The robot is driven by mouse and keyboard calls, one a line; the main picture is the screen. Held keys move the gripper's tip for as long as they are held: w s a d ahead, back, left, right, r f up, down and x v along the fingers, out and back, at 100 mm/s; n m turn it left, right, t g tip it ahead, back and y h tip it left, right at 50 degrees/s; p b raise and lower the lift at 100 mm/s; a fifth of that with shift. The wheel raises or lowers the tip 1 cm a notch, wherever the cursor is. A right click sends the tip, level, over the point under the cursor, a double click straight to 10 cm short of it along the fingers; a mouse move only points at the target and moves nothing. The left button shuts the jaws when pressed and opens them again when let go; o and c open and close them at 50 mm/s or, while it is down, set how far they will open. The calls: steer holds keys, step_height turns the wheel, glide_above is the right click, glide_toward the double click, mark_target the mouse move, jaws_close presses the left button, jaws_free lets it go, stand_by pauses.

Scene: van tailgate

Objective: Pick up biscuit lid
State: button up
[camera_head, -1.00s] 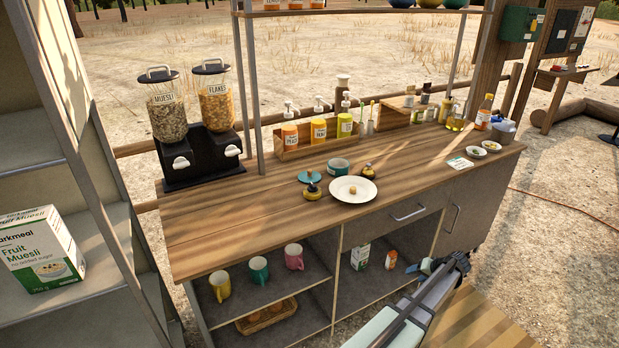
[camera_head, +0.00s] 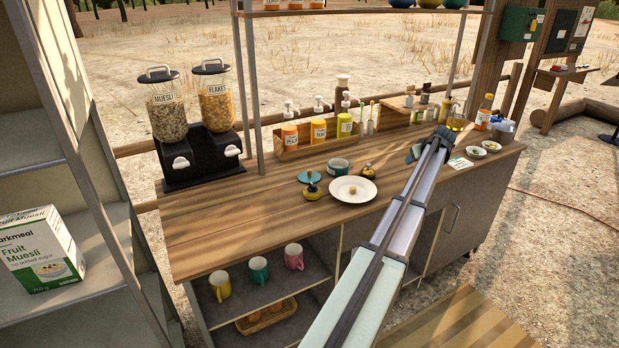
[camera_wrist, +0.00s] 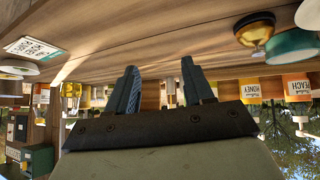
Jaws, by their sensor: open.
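A flat teal lid (camera_head: 310,177) with a small knob lies on the wooden counter, left of a teal pot (camera_head: 338,164); I take it for the biscuit lid. A dark and yellow round knobbed piece (camera_head: 312,193) sits just in front of it. My gripper (camera_head: 428,143) is open and empty above the right part of the counter, well to the right of the lid. In the wrist view, which is upside down, the gripper (camera_wrist: 161,73) has its fingers apart. A teal round piece (camera_wrist: 295,46) shows there at the right edge; I cannot tell if it is lid or pot.
A white plate (camera_head: 352,190) with a small round item stands between lid and gripper. Another small knobbed piece (camera_head: 368,171) is behind it. A wooden rack (camera_head: 316,146) of labelled jars lines the back; cereal dispensers (camera_head: 202,150) stand left. The counter's front left is clear.

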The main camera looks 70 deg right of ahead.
steer(key=w+a+r+m+y, duration=0.1)
steer(key=w+r+m+y, duration=0.2)
steer(key=w, duration=1.9)
step_height(320, 180, up, 3)
steer(key=m+g+y, duration=0.3)
steer(key=y, duration=0.2)
glide_above(309, 170)
steer(key=f, duration=0.7)
steer(key=shift+d+f, duration=0.2)
steer(key=shift+f, duration=0.05)
steer(key=shift+s+a+f, duration=0.1)
steer(key=shift+f, duration=1.25)
steer(key=shift+a+f, duration=0.1)
steer(key=shift+f, duration=1.2)
steer(key=shift+c, duration=0.4)
jaws_close()
